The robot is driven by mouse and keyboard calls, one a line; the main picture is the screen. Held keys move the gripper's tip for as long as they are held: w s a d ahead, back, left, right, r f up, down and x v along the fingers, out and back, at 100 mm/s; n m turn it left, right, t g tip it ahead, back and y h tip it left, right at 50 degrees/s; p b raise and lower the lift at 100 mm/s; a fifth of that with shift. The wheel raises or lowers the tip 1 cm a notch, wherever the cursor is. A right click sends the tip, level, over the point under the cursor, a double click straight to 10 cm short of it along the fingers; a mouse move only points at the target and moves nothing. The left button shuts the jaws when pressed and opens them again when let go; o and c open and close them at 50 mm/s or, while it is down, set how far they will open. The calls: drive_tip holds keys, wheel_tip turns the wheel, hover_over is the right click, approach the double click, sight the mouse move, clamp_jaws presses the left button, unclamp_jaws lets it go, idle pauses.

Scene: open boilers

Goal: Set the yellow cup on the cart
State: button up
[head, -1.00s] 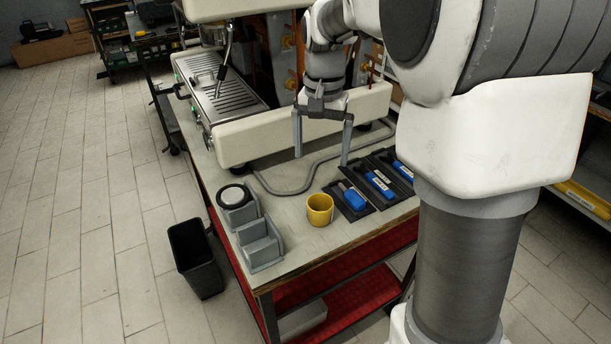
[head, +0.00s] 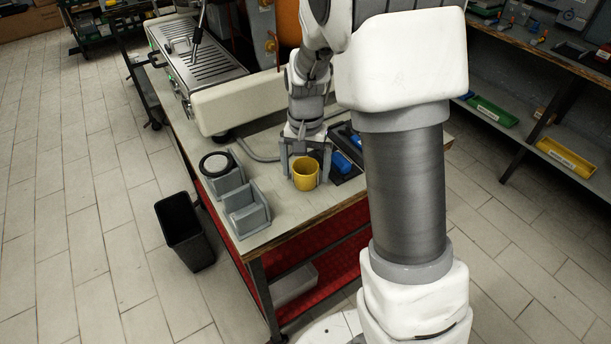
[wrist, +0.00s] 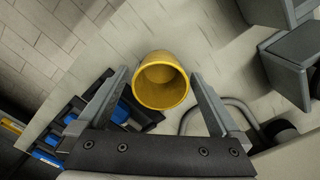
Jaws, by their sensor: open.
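The yellow cup (head: 305,175) stands upright on the workbench top (head: 285,215) near its front edge. In the wrist view the cup (wrist: 160,82) shows its open, empty mouth, just ahead of and partly between the two fingers. My gripper (head: 305,172) is low over the bench, open, with one finger to each side of the cup. In the wrist view a gap shows between the cup and each finger of my gripper (wrist: 160,88). I cannot identify for certain which thing is the cart.
Grey holders (head: 245,208) stand left of the cup, one with a round-topped item (head: 215,164). Blue-handled tools in black trays (head: 345,160) lie close on the right. The espresso machine (head: 195,60) is behind. A black bin (head: 183,232) stands on the floor at left.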

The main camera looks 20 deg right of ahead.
drive_tip(key=shift+f, duration=0.85)
drive_tip(key=c, duration=1.5)
drive_tip(key=shift+r, duration=0.1)
drive_tip(key=shift+r, duration=0.1)
